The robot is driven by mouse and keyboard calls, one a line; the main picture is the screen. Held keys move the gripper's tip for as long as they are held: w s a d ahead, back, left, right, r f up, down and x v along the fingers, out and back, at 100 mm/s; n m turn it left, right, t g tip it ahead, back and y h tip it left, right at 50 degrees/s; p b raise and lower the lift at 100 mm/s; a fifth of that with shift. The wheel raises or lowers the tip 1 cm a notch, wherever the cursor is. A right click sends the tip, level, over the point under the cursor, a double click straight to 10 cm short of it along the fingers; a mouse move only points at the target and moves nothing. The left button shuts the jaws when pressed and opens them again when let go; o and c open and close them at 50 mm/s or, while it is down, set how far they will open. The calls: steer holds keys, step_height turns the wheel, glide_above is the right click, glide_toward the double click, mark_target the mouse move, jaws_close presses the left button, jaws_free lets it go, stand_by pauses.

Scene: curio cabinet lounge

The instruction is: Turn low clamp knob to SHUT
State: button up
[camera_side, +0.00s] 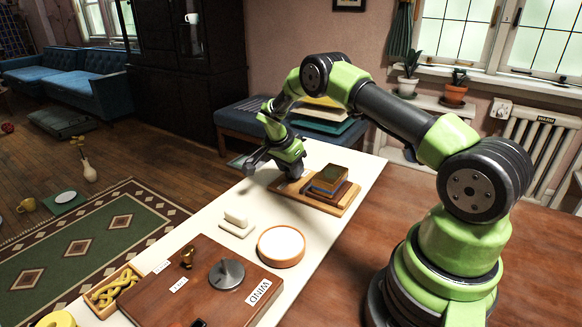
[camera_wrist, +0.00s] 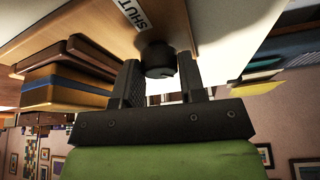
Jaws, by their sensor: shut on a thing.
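The low clamp knob (camera_wrist: 158,58) is a short dark cylinder on the edge of a wooden board (camera_wrist: 182,22), beside a white label reading SHUT (camera_wrist: 133,12). In the wrist view my gripper (camera_wrist: 159,74) has one finger on each side of the knob and is shut on it. The knob cannot be made out there. The knob's pointer direction cannot be read.
Nearer on the white table (camera_side: 203,229) are a white block on a small tray (camera_side: 236,218), a round tan-rimmed dish (camera_side: 281,246) and a brown panel (camera_side: 215,296) with a metal dial (camera_side: 227,273) and a WIND label. A box of yellow twisted pieces (camera_side: 115,290) is at the near left.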

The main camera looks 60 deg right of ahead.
steer(key=m, duration=0.2)
steer(key=m+g, duration=0.1)
steer(key=m, duration=0.1)
steer(key=shift+w+m+g+y, duration=0.1)
steer(key=shift+m+g+y, duration=0.2)
steer(key=shift+y, duration=0.1)
steer(key=shift+d+m, duration=0.1)
steer(key=shift+m, duration=0.7)
steer(key=shift+m+g+y, duration=0.3)
steer(key=shift+m+g, duration=0.2)
steer(key=o, duration=0.9)
step_height(320, 180, up, 10)
steer(key=shift+r, duration=0.1)
